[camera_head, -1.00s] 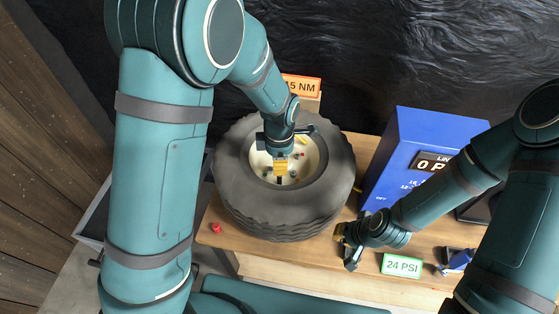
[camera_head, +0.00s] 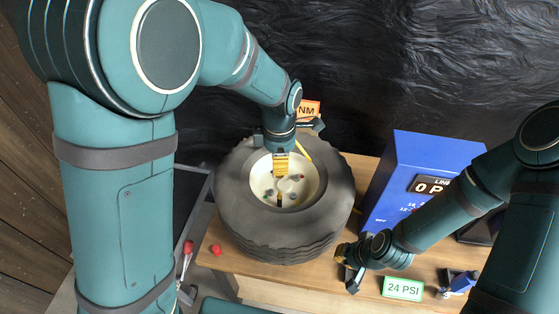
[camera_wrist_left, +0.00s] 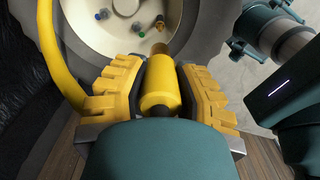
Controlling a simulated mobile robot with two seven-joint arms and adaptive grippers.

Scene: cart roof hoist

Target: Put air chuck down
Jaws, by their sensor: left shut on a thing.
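My left gripper (camera_head: 281,172) is over the cream hub (camera_head: 262,180) of the tyre (camera_head: 235,200). In the left wrist view its ridged yellow fingers (camera_wrist_left: 160,95) are shut on the air chuck (camera_wrist_left: 161,85), a yellow cylinder. The chuck points toward the hub, where small coloured nuts show. I cannot tell whether its tip touches anything. A yellow hose (camera_wrist_left: 62,75) curves at the left. My right gripper (camera_head: 346,266) is low beside the tyre's right side, near the table's front edge; its finger opening is unclear.
A blue inflator box (camera_head: 405,160) with a display stands right of the tyre. A green-edged "24 PSI" sign (camera_head: 402,289) is at the front. A red cap (camera_head: 215,249) lies left of the tyre. A red-handled tool (camera_head: 187,248) shows farther left. An orange sign (camera_head: 311,108) is behind.

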